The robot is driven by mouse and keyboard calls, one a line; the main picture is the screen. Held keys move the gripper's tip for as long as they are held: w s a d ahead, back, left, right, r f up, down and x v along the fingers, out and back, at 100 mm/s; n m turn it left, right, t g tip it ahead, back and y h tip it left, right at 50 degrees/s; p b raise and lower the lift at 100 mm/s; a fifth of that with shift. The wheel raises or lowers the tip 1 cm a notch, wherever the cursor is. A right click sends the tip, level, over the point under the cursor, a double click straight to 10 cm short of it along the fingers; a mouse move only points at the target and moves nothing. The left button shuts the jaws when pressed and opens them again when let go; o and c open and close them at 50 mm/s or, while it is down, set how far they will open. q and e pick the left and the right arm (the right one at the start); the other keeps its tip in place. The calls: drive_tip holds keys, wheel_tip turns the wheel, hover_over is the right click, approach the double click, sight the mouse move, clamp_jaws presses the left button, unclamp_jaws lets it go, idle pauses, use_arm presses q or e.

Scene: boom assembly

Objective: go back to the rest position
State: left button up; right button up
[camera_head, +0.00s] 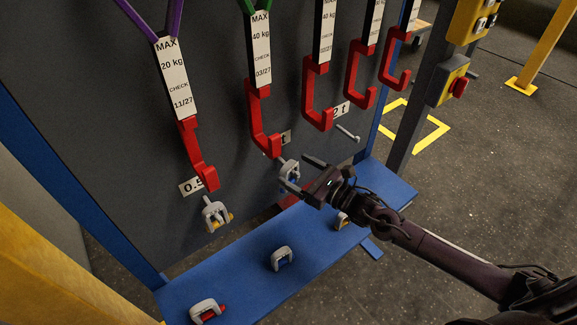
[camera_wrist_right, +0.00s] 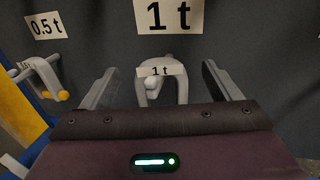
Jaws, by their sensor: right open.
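My right gripper (camera_head: 298,173) is at the dark board, below the hanging red hooks. Its jaws are open. In the right wrist view, the two grey fingers of the gripper (camera_wrist_right: 160,67) stand on either side of a grey shackle (camera_wrist_right: 182,88). The shackle is at the board below the large "1 t" label and carries a small "1 t" tag. It also shows beside the fingers in the head view (camera_head: 289,168). No finger visibly presses on it. My left gripper is not in view.
Another shackle (camera_head: 215,214) with a yellow pin hangs under the 0.5 t label. Several shackles, one with a red pin (camera_head: 206,311), lie on the blue shelf (camera_head: 240,272). Red hooks (camera_head: 263,125) hang close above my gripper.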

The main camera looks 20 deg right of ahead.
drive_tip(key=v, duration=0.3)
drive_tip(key=shift+s+r, duration=0.1)
drive_tip(key=s+a+f+m+g+h, duration=0.1)
drive_tip(key=s+a+m+g+h, duration=0.2)
drive_tip(key=m, duration=0.8)
drive_tip(key=s+a+f+m+h, duration=0.1)
drive_tip(key=s+a+m+h, duration=0.25)
drive_tip(key=m, duration=0.75)
drive_tip(key=s+d+r+m+g+h, duration=0.15)
drive_tip(key=s+m+g, duration=0.25)
drive_tip(key=s+m, duration=0.45)
drive_tip(key=s+d+m+g+h, duration=0.2)
drive_tip(key=s+d+m+g, duration=0.15)
drive_tip(key=s+m, duration=0.55)
wheel_tip(320, 180, down, 32)
drive_tip(key=s+m+g, duration=0.1)
drive_tip(key=s+g, duration=0.1)
drive_tip(key=s+d+f+g, duration=0.1)
drive_tip(key=s+d+f, duration=0.2)
drive_tip(key=s+f, duration=1.3)
drive_tip(key=s, duration=0.2)
drive_tip(key=shift+s+d, duration=0.25)
drive_tip(key=shift+s, duration=0.1)
